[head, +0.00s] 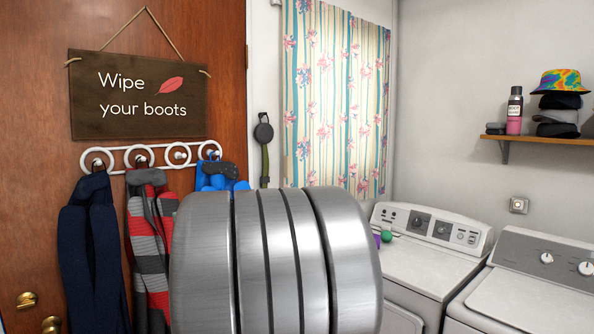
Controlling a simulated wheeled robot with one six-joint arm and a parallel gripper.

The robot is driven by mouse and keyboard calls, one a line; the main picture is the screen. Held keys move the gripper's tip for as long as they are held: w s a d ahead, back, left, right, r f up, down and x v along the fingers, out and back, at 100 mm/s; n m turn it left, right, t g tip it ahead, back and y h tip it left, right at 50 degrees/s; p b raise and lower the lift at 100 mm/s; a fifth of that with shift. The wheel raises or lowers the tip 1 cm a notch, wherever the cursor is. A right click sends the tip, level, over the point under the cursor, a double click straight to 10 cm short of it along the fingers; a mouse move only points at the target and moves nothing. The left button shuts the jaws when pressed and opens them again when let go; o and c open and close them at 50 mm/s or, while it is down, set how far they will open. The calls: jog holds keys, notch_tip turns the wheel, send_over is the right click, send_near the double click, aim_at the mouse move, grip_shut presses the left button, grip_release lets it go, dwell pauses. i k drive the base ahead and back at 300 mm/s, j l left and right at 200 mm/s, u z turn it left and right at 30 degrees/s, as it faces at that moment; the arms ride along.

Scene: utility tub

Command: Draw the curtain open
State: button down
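The curtain (335,100) is cream with blue-green stripes and pink flowers. It hangs in the head view on the back wall, right of the door, and reaches to the corner with the right wall. It appears spread across, and no window glass shows. My own large metal arm link fills the lower middle of the view and hides the space below the curtain. My gripper is not in view, so its state and its place relative to the curtain do not show.
A wooden door (225,60) with a sign (140,118) and coat hooks (130,155) stands left. Two white machines (425,265) (540,290) stand below right of the curtain. A wall shelf (540,138) holds hats and a can.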

aim_at(317, 40)
jog(key=i+j+z, duration=0.1)
jog(key=i+z, duration=0.2)
jog(key=z, duration=0.15)
jog(key=i+j+z, duration=0.25)
jog(key=z, duration=0.25)
jog(key=i+j+z, duration=0.1)
jog(key=i+j, duration=0.35)
jog(key=i+j+z, duration=0.1)
jog(key=i+j, duration=0.35)
jog(key=j, duration=0.25)
